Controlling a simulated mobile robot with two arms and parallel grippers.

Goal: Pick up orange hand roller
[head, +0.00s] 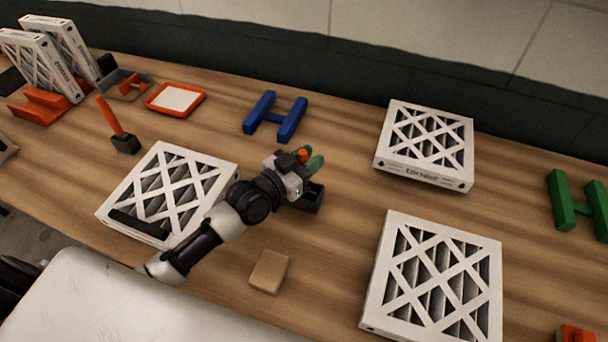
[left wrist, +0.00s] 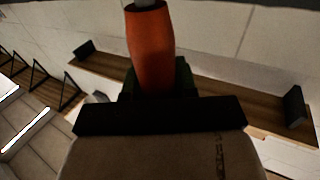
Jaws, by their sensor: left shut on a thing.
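My left gripper (head: 304,161) is above the middle of the wooden bench, over a small dark holder (head: 309,199). It is shut on the orange hand roller (head: 302,156), of which only a small orange part shows in the head view. In the left wrist view the roller's orange handle (left wrist: 151,48) rises from between the dark fingers (left wrist: 155,88), with a grey end at the top edge. The rest of the roller is hidden by the gripper. My right gripper is not in view.
White-framed filters lie flat at left (head: 170,192), back right (head: 425,145) and front right (head: 432,280). A blue H-shaped stand (head: 275,117), an orange tray (head: 176,98), an orange-handled tool (head: 110,117) in a dark holder and a tan block (head: 269,271) are around. A green stand (head: 579,205) is far right.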

